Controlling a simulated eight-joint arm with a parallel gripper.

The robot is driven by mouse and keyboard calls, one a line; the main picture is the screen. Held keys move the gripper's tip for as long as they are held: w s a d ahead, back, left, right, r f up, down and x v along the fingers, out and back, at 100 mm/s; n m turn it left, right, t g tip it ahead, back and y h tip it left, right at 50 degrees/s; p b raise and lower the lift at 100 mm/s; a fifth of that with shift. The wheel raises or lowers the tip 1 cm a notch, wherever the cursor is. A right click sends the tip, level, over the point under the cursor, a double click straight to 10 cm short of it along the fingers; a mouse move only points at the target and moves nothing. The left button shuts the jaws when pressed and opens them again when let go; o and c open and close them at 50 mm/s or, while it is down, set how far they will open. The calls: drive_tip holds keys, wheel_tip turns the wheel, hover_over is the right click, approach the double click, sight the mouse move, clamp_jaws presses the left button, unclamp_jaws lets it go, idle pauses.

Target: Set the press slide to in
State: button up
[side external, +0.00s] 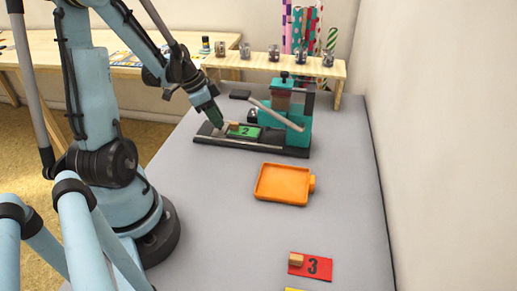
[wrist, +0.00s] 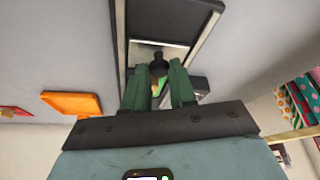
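The press (side external: 285,125) has a teal body, a pale lever and a long black base (side external: 215,138) at the back of the table. A green card marked 2 (side external: 245,131) lies on its slide, with a small wooden block beside it. My gripper (side external: 216,121) reaches down to the slide's left end. In the wrist view, the green fingers of my gripper (wrist: 161,72) are a little apart. I cannot tell whether the fingers touch the knob.
An orange tray (side external: 282,185) lies in front of the press. A red card marked 3 (side external: 312,267) with a wooden block is nearer the front. A wooden shelf (side external: 265,63) with several small stamps stands behind the press. The grey table between is clear.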

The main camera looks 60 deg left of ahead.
sight(234, 123)
clamp_jaws()
drive_tip(key=shift+d, duration=0.1)
drive_tip(key=shift+w+d, duration=1.55)
drive_tip(key=shift+w, duration=0.05)
drive_tip(key=o, duration=0.6)
unclamp_jaws()
drive_tip(key=shift+c, duration=0.2)
drive_tip(key=v, duration=1.2)
